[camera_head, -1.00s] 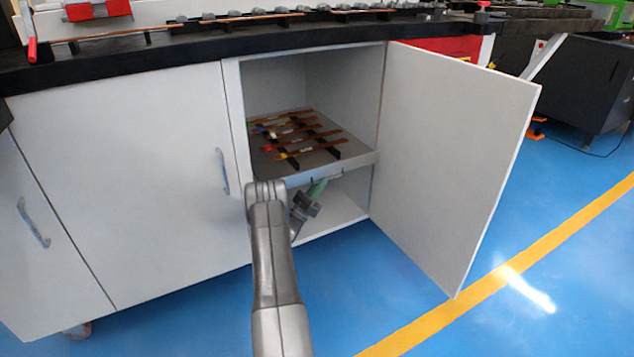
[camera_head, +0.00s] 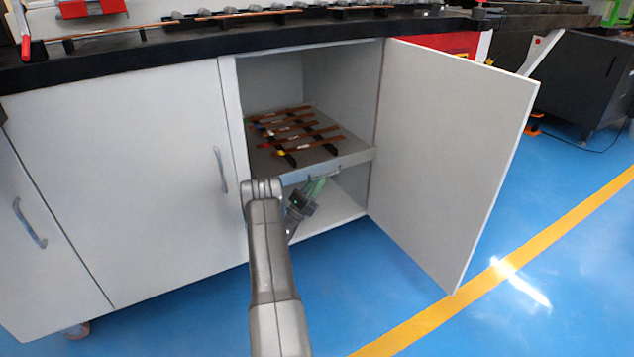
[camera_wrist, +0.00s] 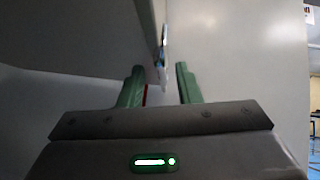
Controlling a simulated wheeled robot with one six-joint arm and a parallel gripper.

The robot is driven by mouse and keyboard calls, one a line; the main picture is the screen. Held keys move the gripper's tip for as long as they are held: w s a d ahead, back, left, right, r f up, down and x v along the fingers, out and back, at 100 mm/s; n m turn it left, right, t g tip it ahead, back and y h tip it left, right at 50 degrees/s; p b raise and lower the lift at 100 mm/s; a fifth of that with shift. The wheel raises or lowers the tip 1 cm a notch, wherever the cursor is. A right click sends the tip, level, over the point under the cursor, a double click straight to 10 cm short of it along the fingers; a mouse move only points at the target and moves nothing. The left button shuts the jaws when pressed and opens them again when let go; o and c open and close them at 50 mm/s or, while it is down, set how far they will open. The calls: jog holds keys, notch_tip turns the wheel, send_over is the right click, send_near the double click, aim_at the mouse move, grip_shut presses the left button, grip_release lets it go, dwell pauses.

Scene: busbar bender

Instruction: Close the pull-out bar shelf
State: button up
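The pull-out bar shelf (camera_head: 345,161) is a grey tray inside the open cabinet, with several copper bars (camera_head: 298,129) lying across black supports. Its front edge stands near the cabinet opening, and a small silver handle (camera_head: 326,173) shows below that edge. My gripper (camera_head: 319,183) is just below and in front of the shelf front, by the handle. In the wrist view my gripper's green fingers (camera_wrist: 159,84) are apart. A thin bright metal piece (camera_wrist: 164,58), probably the handle, shows between and beyond them. Whether the fingers touch it is hard to tell.
The cabinet door (camera_head: 445,160) stands wide open to the right of the opening. A closed door (camera_head: 130,190) is on the left. The black worktop (camera_head: 190,52) runs above. Blue floor (camera_head: 390,270) in front is clear, with a yellow line (camera_head: 480,290).

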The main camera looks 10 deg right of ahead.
jog(key=p+v, duration=0.2)
jog(key=v, duration=1.1)
